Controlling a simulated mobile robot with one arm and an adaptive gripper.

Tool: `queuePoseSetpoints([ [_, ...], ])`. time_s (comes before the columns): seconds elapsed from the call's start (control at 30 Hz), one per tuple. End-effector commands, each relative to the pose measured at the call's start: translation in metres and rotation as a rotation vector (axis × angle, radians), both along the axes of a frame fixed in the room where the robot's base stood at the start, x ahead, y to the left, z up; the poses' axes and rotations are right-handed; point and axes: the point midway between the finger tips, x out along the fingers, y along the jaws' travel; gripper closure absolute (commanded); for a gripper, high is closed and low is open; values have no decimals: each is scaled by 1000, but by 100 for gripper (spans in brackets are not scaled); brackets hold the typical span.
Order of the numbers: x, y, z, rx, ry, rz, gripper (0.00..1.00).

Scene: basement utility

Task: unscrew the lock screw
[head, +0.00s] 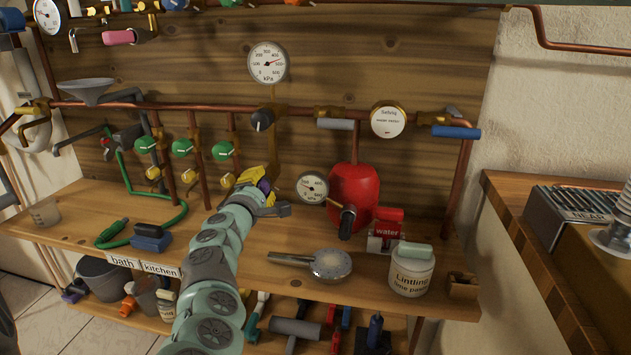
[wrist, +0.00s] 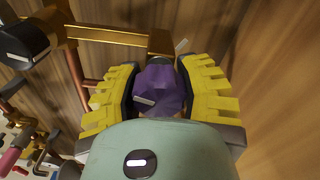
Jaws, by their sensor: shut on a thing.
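A purple faceted knob, which looks like the lock screw (wrist: 158,90), sits between the two yellow ribbed pads of my gripper (wrist: 160,100) in the wrist view. The pads press on it from both sides. A pale mark shows on its lower front. Behind it is a dark stem below a brass pipe fitting (wrist: 158,42). In the head view my gripper (head: 262,188) is at the brass pipe below the upper gauge (head: 268,62). Only a little of the purple knob (head: 266,185) shows there, the rest hidden by the gripper.
Green-handled valves (head: 182,148) stand left of my gripper. To the right are a small gauge (head: 312,188) and a red tank (head: 354,195). A metal pan-like tool (head: 330,264) and a lidded tub (head: 411,272) stand on the bench. A black-handled valve (head: 262,120) is above the gripper.

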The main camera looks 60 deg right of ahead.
Motion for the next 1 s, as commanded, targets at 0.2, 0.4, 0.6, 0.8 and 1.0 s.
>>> queuePoseSetpoints([
  [0.2, 0, 0, 3, -18, 27, -1, 98],
  [0.4, 0, 0, 3, -19, 30, -1, 98],
  [0.6, 0, 0, 3, -18, 28, -1, 57],
  [0.8, 0, 0, 2, -15, 28, -1, 36],
  [1.0, 0, 0, 1, -13, 28, -2, 29],
])
